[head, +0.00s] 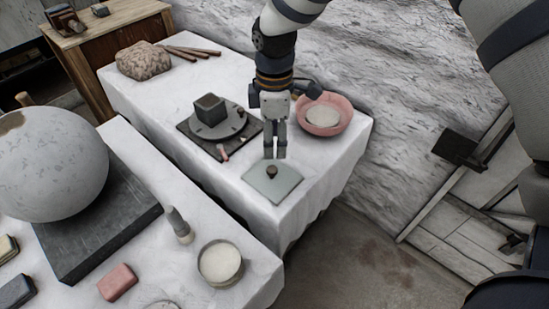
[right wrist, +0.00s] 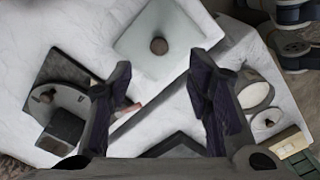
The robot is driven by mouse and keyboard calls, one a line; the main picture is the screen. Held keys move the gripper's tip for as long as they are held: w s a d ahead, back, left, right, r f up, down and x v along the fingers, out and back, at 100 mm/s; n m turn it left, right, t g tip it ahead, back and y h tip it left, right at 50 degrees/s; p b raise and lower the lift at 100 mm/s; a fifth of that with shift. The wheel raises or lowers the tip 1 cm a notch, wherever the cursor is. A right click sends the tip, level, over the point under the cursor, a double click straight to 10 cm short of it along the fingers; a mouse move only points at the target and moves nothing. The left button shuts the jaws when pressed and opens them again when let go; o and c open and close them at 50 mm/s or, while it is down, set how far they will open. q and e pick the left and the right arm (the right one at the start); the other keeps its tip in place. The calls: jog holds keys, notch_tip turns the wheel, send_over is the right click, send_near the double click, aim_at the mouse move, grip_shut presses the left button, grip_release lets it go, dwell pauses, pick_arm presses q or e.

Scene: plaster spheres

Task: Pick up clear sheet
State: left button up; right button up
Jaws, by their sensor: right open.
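The clear sheet (head: 289,186) is a pale, greenish, see-through square. It lies flat near the front corner of the white-draped back table, with a small dark round knob (head: 271,171) at its middle. In the right wrist view the sheet (right wrist: 136,45) shows at the top, with the knob (right wrist: 158,46) near its centre. My right gripper (head: 275,157) points down just above the sheet's far edge, open and empty. In the right wrist view its two fingers (right wrist: 160,68) are spread apart, with nothing between them. My left gripper is not in view.
A pink bowl (head: 341,127) stands right of my right gripper, and a dark turntable (head: 233,129) with a block (head: 209,109) stands left. A big plaster sphere (head: 50,165), round dish (head: 220,263) and pink block (head: 117,282) are on the front table. A gap separates the tables.

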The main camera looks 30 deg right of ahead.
aim_at(272, 169)
jog(key=f, duration=0.7)
jog(key=f+b, duration=0.1)
jog(key=f, duration=0.3)
jog(key=shift+w+a+f, duration=0.15)
jog(key=shift+a+f, duration=0.05)
jog(key=shift+a, duration=0.05)
jog(key=shift+r, duration=0.1)
grip_shut()
